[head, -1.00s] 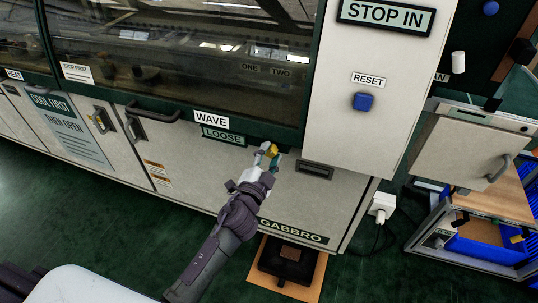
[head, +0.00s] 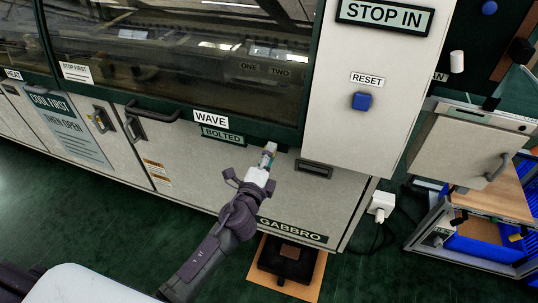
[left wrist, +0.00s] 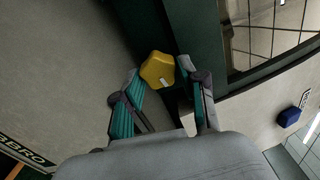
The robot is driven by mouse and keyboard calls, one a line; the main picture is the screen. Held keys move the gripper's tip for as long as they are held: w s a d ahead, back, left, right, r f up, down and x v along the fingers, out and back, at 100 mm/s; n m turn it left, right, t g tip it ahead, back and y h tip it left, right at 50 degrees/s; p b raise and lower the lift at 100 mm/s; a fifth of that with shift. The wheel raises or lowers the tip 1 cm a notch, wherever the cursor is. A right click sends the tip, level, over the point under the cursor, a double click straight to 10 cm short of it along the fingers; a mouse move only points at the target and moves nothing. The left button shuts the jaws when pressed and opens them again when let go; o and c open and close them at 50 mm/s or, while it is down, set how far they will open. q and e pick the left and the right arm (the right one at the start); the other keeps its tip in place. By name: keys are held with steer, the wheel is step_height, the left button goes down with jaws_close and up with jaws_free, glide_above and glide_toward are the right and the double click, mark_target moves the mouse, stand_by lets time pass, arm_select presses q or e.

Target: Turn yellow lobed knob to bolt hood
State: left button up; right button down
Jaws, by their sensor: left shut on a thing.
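The yellow lobed knob (left wrist: 156,68) sits on the machine front at the lower edge of the hood, between my left fingertips in the left wrist view. A small white mark shows on its face. My left gripper (head: 268,151) is shut on the knob; in the head view the fingers hide it. The left gripper (left wrist: 161,76) reaches up to it from below in the wrist view. The hood (head: 180,50) is down, with a dark green frame and a window. A label under the WAVE sign (head: 211,118) reads BOLTED (head: 222,135). My right gripper is not in view.
A hood handle (head: 153,113) is left of the knob and a recessed dark pull (head: 314,170) is right of it. A blue RESET button (head: 361,101) is on the panel to the right. The green floor (head: 110,225) at the left is clear.

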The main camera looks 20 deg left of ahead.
arm_select(q)
steer(key=shift+f+m, duration=0.1)
steer(key=shift+m, duration=0.2)
steer(key=o, duration=1.1)
steer(key=shift+o, duration=0.2)
steer(key=s, duration=1.2)
steer(key=shift+a, duration=0.2)
